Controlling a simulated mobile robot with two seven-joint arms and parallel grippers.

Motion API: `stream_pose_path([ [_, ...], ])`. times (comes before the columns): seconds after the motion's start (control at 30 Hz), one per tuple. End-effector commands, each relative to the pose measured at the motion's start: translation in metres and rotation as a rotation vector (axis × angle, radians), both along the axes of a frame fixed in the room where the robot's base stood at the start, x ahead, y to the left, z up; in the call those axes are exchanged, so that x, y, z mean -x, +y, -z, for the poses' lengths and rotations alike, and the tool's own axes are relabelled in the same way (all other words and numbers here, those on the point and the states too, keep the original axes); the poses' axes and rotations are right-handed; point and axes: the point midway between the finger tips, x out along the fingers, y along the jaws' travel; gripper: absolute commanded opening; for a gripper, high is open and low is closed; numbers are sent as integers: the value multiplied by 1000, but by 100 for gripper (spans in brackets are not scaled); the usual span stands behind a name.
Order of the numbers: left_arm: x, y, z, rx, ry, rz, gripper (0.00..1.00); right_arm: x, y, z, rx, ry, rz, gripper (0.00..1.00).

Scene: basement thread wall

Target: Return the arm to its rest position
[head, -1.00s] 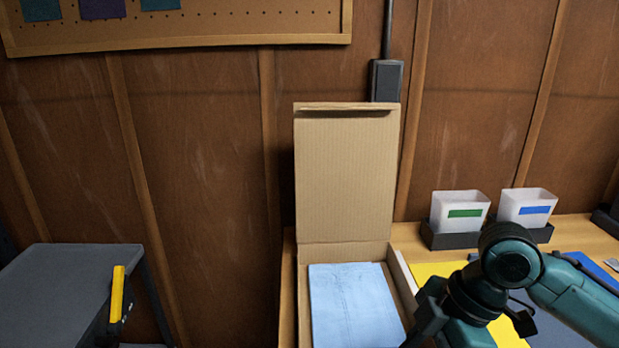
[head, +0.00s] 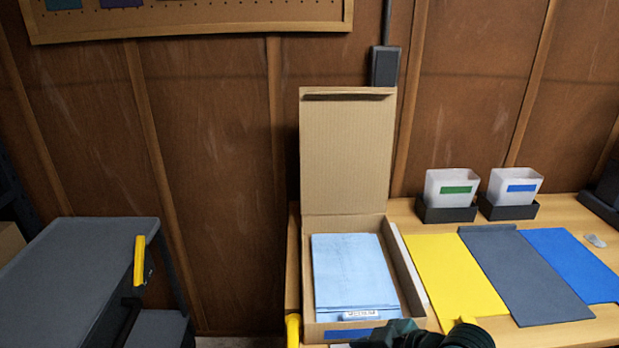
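My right arm shows only as a dark green and black piece (head: 425,336) at the bottom edge, in front of the open box; its fingertips are not visible. My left arm is out of view. The open cardboard box (head: 347,150) stands on the wooden table with its lid up. A light blue folded item (head: 350,272) with a small white label lies inside it. A blue label (head: 350,334) is on the box's front.
Yellow (head: 455,272), dark grey (head: 525,275) and blue (head: 575,262) sheets lie on the table (head: 405,212). Two white bins with a green label (head: 453,188) and a blue label (head: 515,185) stand behind. A grey cart (head: 80,265) with a yellow handle is at left.

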Motion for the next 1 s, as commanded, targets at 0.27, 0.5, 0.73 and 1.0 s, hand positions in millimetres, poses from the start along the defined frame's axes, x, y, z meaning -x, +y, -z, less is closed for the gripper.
stream_pose_path([
  [0.27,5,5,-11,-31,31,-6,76,40,-25,55,-140,-28,474,36],
  [0.5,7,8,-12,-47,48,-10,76,92,-58,82,-114,-70,681,36],
  [0.73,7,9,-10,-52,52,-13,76,104,-65,86,-100,-85,711,36],
  [1.0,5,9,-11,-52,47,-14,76,103,-64,86,-100,-85,708,36],
])
